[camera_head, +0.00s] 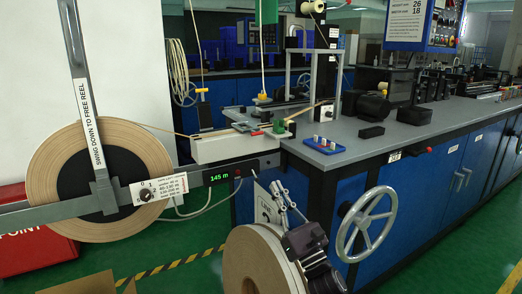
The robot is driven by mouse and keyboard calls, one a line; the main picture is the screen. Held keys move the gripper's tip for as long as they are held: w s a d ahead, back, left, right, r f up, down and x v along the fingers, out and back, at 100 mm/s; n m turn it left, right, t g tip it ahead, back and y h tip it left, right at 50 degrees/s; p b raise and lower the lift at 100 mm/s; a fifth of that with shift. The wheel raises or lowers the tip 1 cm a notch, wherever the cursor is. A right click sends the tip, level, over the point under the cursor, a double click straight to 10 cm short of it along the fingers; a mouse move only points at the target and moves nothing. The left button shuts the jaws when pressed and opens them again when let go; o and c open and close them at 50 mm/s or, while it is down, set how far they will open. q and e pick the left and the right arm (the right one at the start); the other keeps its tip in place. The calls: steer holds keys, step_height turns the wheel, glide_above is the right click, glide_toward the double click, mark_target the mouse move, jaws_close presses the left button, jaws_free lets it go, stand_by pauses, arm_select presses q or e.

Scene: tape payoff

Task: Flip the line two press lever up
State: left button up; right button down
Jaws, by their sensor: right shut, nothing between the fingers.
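No lever has a readable line two label, so I cannot tell which one is meant. A red-tipped black lever (424,151) sticks out level from the bench front, beside a small white label (395,156). A small red-tipped lever (256,133) lies on the white block by the tape path. My right gripper (279,190) is low in the middle, in front of the bench side and above the lower reel. Its thin fingers point up and are shut and empty, apart from both levers. My left gripper is out of view.
A large tape reel (45,170) hangs at left behind a grey arm (80,85). A second reel (250,262) stands below my right gripper. A spoked handwheel (366,224) juts from the bench front.

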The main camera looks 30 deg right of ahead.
steer(key=shift+w, duration=0.1)
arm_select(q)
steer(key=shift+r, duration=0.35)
arm_select(e)
steer(key=s+r+x, duration=0.1)
steer(key=r+x, duration=0.1)
steer(key=x, duration=1)
steer(key=shift+r, duration=0.4)
